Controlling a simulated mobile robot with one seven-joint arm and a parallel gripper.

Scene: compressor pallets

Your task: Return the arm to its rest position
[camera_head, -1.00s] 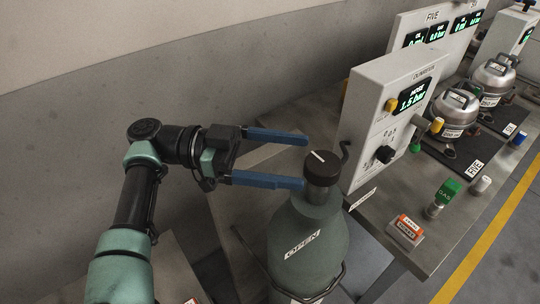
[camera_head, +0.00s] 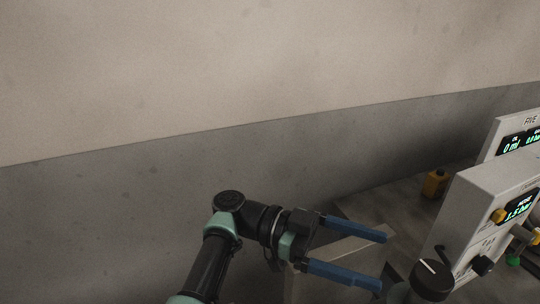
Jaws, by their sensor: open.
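My gripper (camera_head: 380,258) is in the lower right of the head view, with its two blue fingers spread apart and pointing right. Nothing is between the fingers. My arm is bent, with its teal and black links rising from the bottom edge. A gap shows between the fingertips and the cap.
A light grey panel box (camera_head: 477,213) with a lit display stands at the right. A second panel (camera_head: 500,133) is behind it. A small yellow object (camera_head: 434,184) sits on the surface near the wall. The plain wall (camera_head: 200,80) fills the upper left.

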